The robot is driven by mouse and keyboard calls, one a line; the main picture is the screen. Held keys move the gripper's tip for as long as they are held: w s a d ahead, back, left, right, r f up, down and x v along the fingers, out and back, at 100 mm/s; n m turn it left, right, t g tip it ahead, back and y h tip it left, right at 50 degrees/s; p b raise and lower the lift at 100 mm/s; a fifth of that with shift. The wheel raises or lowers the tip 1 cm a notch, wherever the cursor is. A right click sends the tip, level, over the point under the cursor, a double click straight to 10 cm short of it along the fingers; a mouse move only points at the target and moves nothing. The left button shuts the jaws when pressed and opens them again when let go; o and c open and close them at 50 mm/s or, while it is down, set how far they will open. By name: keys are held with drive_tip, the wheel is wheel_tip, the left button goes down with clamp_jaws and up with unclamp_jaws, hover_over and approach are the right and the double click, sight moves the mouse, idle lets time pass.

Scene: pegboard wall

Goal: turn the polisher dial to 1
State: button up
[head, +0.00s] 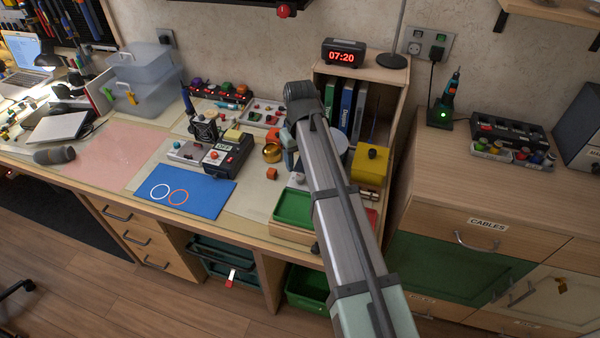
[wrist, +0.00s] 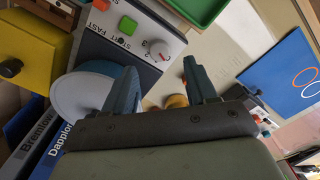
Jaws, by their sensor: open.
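In the wrist view the polisher's grey front panel (wrist: 122,42) is at the upper left, with a green button, an orange button and the words START and FAST. Its dial (wrist: 160,50) is a pale round knob with a red mark; the number it points to is too small to read. A pale blue-grey disc (wrist: 82,98) is beside the panel. My gripper (wrist: 160,82) is open and empty, its fingers apart, with the dial just beyond them in the picture and not between them. In the head view my arm hides most of the polisher; the disc (head: 339,143) shows beside it.
A yellow box with a black knob (head: 372,174) stands right of my arm. A blue mat (head: 200,199) lies further left. Upright binders (head: 347,103) stand in the shelf behind.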

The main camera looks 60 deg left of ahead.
sight(300, 176)
drive_tip(key=shift+f, duration=2.95)
drive_tip(key=c, duration=1.1)
